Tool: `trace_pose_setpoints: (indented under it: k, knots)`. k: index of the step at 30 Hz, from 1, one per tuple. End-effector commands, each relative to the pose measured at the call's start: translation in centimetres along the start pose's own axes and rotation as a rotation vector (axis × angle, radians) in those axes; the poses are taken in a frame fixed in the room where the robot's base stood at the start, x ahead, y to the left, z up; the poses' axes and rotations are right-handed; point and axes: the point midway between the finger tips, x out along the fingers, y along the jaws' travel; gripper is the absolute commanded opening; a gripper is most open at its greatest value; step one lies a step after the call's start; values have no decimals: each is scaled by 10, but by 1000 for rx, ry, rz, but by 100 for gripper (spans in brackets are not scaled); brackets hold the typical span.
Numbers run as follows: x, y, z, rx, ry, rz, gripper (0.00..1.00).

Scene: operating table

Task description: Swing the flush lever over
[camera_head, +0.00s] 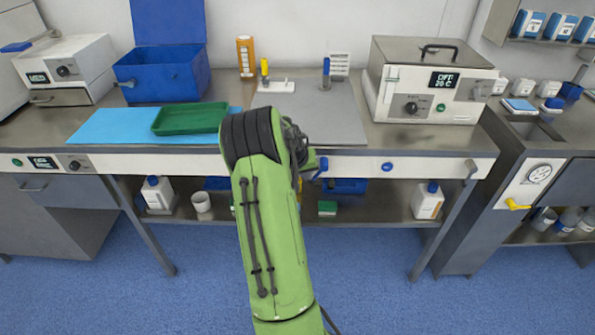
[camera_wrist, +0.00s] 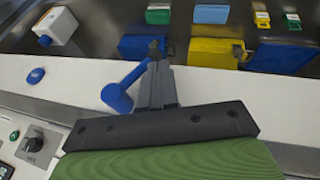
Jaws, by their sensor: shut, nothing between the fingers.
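A blue lever (camera_head: 322,166) sits on the white front panel of the middle bench. In the wrist view the blue lever (camera_wrist: 117,97) has a round hub, and its handle slants up and right toward my fingertips. My gripper (camera_wrist: 158,68) is shut with nothing held. Its fingertips are right beside the handle's free end, which they partly overlap; I cannot tell whether they touch. In the head view my green arm hides the gripper. A yellow lever (camera_head: 517,204) is on the right-hand bench's panel, under a round gauge.
A blue button (camera_head: 387,167) is on the same panel, right of the lever. Below, a shelf (camera_head: 375,206) holds bottles and bins. On the bench top are a green tray (camera_head: 190,118), a blue box (camera_head: 165,73) and a grey heater unit (camera_head: 425,80). The floor in front is clear.

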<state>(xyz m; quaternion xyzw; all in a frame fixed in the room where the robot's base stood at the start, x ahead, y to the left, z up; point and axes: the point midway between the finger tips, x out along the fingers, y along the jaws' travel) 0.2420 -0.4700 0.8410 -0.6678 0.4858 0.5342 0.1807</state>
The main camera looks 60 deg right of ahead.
Motion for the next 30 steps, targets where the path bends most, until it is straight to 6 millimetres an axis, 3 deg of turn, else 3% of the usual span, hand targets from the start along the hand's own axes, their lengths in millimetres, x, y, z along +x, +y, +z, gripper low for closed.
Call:
trace_pose_setpoints:
  k: [30]
  knots:
    - [9, 3, 3, 0, -1, 1, 0]
